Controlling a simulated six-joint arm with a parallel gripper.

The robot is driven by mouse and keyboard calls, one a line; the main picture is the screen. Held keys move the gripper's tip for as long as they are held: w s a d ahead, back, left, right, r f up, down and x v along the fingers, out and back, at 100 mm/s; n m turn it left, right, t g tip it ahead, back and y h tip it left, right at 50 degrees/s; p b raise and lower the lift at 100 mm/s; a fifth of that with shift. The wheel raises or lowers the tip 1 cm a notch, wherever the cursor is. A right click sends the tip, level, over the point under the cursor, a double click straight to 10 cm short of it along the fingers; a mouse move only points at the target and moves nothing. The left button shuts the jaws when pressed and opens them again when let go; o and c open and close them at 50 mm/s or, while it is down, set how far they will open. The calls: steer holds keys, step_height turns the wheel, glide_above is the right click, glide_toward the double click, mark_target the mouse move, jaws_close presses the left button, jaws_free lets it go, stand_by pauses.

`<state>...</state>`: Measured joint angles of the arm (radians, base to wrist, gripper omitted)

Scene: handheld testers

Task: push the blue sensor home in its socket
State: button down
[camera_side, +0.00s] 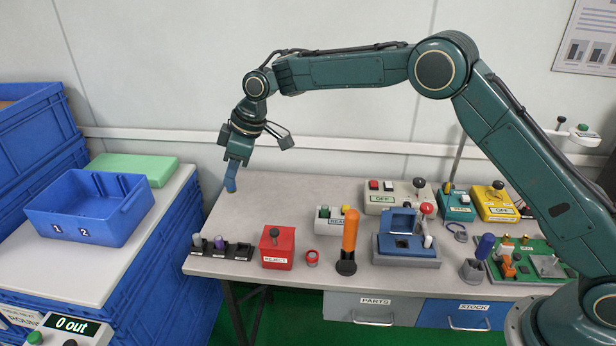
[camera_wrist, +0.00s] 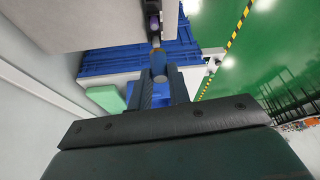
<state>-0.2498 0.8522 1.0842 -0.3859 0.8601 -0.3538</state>
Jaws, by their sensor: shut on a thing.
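My gripper (camera_side: 232,168) hangs at the left end of the grey bench, pointing down, shut on the blue sensor (camera_side: 230,185). The sensor is a short blue cylinder with a small tan tip, pointing down. In the wrist view the sensor (camera_wrist: 159,66) sits between the two dark fingers of my gripper (camera_wrist: 161,84). I cannot tell from these views whether its tip is clear of the bench. A black rack (camera_side: 228,252) with several wells stands at the bench's front left corner and holds grey and purple pieces. I cannot tell which opening is the sensor's socket.
A red reject box (camera_side: 277,247), an orange tester (camera_side: 350,231) on a black base and a blue hinged box (camera_side: 405,245) stand along the front. Button boxes line the back right. A blue bin (camera_side: 92,208) is on the left counter. Bench around my gripper is clear.

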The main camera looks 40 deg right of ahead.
steer(key=shift+r, duration=2.6)
steer(key=s+d+n, duration=0.1)
steer(key=s+d, duration=0.3)
steer(key=d, duration=0.6)
steer(key=s+d+n, duration=0.2)
steer(key=s+d, duration=0.2)
steer(key=d, duration=0.7)
steer(key=s+d+n+g+y, duration=0.1)
steer(key=s+d+n, duration=0.1)
steer(key=s+d, duration=0.5)
steer(key=s+d+n+g, duration=0.1)
steer(key=s+d, duration=0.3)
steer(key=s, duration=0.6)
step_height(320, 180, down, 16)
